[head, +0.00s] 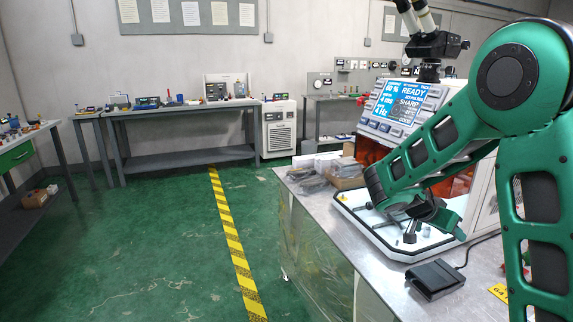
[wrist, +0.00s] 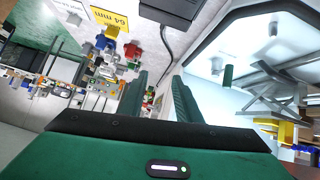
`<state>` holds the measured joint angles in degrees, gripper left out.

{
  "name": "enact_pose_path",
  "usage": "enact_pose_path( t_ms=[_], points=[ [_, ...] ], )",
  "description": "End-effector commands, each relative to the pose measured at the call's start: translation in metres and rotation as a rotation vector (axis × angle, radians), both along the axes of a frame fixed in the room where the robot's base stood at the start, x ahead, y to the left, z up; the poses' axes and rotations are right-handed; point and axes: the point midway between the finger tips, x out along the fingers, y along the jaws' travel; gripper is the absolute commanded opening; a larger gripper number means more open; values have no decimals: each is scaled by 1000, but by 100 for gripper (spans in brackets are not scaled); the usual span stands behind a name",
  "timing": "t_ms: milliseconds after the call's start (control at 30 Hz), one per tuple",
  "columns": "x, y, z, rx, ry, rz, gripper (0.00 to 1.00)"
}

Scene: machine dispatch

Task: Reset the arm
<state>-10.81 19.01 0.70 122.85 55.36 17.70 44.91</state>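My green arm reaches in from the right of the head view and bends down over a white-rimmed tray (head: 385,240) in front of a machine with a lit screen (head: 400,103) reading "READY". My gripper (head: 447,219) is low over the tray, partly hidden by my own wrist. In the wrist view the two green fingers of my gripper (wrist: 161,97) stand apart, with nothing seen between them. A small green cylinder (wrist: 227,77) and a grey crossed-bar fixture (wrist: 275,92) are on the tray, to the right of the fingers.
A black pedal (head: 435,279) with a cable lies on the metal table (head: 340,227), beside a yellow label (head: 498,292). The green floor at left is clear.

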Motion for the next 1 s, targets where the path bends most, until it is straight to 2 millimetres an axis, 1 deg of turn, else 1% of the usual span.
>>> enact_pose_path(
  t_ms=[33,167,200,267,300,367,400,467,500,567,600,700,800,900,1000],
  points=[
    [-20,-11,6,37,32,-11,31],
    [-70,-26,11,141,131,-8,31],
    [-85,-28,12,175,159,-2,31],
    [-109,-31,14,226,201,9,31],
    [-125,-31,14,262,227,19,31],
    [-148,-30,16,314,263,39,31],
    [-164,-29,16,350,286,54,31],
    [-187,-25,17,403,320,82,31],
    [-203,-22,17,439,340,103,31],
    [-225,-15,17,491,367,140,31],
    [-241,-10,17,525,385,167,31],
    [-277,5,17,609,423,241,31],
    [-308,22,17,679,452,322,31],
    [-331,37,16,730,472,393,31],
    [-346,49,16,762,483,444,31]
  ],
)
